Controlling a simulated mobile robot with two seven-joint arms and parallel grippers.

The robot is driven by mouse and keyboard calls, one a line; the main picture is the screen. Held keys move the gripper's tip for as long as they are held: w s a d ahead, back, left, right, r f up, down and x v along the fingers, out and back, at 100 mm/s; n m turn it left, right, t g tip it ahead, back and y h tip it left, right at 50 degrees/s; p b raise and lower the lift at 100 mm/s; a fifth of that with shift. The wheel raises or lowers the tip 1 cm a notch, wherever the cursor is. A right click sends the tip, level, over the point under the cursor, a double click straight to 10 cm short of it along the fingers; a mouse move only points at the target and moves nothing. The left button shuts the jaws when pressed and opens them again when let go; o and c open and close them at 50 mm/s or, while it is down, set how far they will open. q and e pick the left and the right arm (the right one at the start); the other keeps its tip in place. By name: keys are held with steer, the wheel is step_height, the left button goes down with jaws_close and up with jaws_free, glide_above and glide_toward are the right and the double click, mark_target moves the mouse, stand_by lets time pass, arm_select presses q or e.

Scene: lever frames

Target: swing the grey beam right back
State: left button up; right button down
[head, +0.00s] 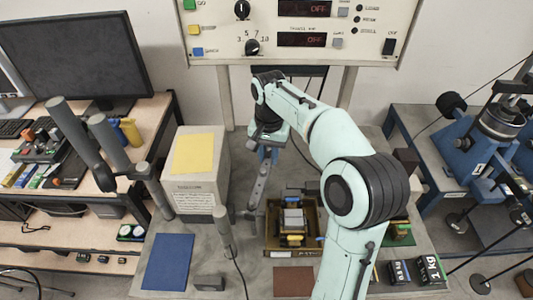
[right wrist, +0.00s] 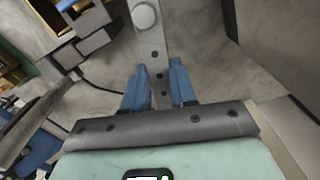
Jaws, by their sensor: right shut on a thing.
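The grey beam (head: 259,187) is a flat bar with a row of holes, seen at the middle of the table in the head view. It slants down from my right gripper (head: 268,153), left of the brown tray. In the right wrist view the beam (right wrist: 153,50) runs from the top edge down between the two blue fingers of my right gripper (right wrist: 157,88). A round light cap sits on it near the top. The fingers are shut on the beam, one on each side. The beam's end behind the gripper is hidden. My left gripper is in neither view.
A brown tray (head: 312,246) with small parts stands right of the beam. A box with a yellow sheet (head: 200,154) stands to its left, and a grey post (head: 227,238) is nearer the front. A control panel (head: 297,28) is behind. A blue mat (head: 167,262) lies front left.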

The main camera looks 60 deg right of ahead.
steer(key=c, duration=0.9)
jaws_free()
step_height(320, 180, up, 8)
steer(key=shift+f+p, duration=0.25)
steer(key=shift+p, duration=0.55)
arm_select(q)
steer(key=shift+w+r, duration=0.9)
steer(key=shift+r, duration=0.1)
arm_select(e)
steer(key=shift+a, duration=0.1)
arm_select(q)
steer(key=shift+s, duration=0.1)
